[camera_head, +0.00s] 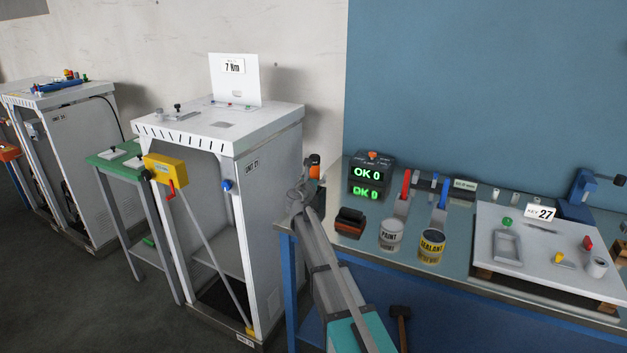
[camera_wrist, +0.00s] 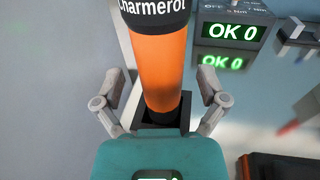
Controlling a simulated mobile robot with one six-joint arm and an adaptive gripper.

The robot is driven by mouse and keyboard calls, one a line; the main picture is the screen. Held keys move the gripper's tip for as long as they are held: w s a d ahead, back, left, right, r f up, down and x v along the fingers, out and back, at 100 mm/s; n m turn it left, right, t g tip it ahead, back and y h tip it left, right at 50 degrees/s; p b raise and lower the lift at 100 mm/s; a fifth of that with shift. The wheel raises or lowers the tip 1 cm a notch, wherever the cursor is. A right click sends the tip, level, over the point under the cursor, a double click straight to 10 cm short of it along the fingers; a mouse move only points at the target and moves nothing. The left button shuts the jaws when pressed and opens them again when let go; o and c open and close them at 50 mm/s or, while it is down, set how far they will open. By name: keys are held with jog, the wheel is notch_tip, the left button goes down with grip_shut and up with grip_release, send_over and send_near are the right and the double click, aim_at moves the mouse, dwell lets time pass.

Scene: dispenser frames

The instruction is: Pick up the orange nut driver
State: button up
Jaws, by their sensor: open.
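The orange nut driver (camera_wrist: 163,75) appears to be the orange cylinder with black ends and white lettering in the wrist view. Its lower end meets a dark square piece. In the head view an orange-and-black top (camera_head: 314,160) shows at the bench's left corner, partly behind my gripper. My gripper (camera_wrist: 160,98) is open, with one finger on each side of the orange cylinder. Gaps show between the fingers and the cylinder. My gripper also shows small in the head view (camera_head: 302,192). Any shaft of the driver is hidden.
An "OK 0" display box (camera_head: 372,172) stands right of the gripper. A black-and-orange block (camera_head: 350,221), a paint can (camera_head: 390,234) and a sealant can (camera_head: 431,245) stand nearby on the bench. A white cabinet (camera_head: 270,140) is close on the left.

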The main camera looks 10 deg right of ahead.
aim_at(314, 155)
jog(key=shift+w+d, duration=0.2)
jog(key=shift+w, duration=0.15)
dwell(0.3)
grip_shut()
jog(key=shift+r, duration=0.15)
dwell(0.5)
notch_tip(314, 155, up, 10)
jog(key=p, duration=1)
jog(key=shift+f, duration=0.2)
dwell(0.3)
